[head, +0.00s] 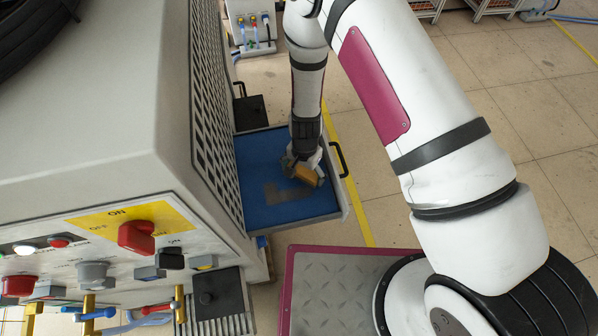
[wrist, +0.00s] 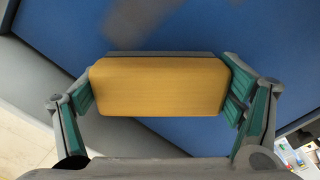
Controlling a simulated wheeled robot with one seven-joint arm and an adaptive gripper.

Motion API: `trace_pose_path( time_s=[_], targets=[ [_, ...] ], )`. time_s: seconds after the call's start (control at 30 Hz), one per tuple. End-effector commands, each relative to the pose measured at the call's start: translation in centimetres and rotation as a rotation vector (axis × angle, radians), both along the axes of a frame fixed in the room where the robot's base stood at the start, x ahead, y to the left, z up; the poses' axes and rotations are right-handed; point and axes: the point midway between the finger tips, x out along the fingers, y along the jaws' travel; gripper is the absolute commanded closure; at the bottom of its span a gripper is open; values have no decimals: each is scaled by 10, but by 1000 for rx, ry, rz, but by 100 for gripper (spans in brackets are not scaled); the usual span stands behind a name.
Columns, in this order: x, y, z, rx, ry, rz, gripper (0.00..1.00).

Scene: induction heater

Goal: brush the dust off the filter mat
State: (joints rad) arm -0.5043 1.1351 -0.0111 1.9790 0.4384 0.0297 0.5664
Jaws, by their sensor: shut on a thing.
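The filter mat (head: 258,165) is a blue sheet in a drawer-like tray pulled out from the side of the heater cabinet. A grey-brown dust patch (head: 285,193) lies on its near middle part; a blurred piece of dust (wrist: 145,18) also shows at the top of the wrist view. My gripper (head: 305,172) is over the right part of the mat. It is shut on the brush (wrist: 158,86), a yellow-orange block held crosswise between the two green-padded fingers. The brush's underside is hidden, so I cannot tell whether it touches the mat.
The tray has a grey rim and a black handle (head: 338,160) at its right. The heater cabinet (head: 90,110) stands at the left, with a red switch (head: 137,236) and other controls on its front. Open tiled floor lies to the right, with a yellow line.

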Motion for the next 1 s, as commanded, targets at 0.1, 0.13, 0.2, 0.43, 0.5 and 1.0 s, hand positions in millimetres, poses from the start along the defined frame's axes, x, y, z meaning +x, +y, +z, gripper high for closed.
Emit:
trace_pose_path(
  time_s=[0.1,0.13,0.2,0.43,0.5,1.0],
  targets=[
    [-6,-1,0,0,2,0,44],
    [-8,-2,0,0,2,0,44],
    [-12,-3,-1,-1,3,0,44],
    [-20,-4,-3,0,1,1,44],
    [-21,-1,-3,0,1,2,44],
    [-30,31,-3,0,2,1,44]
  ],
)
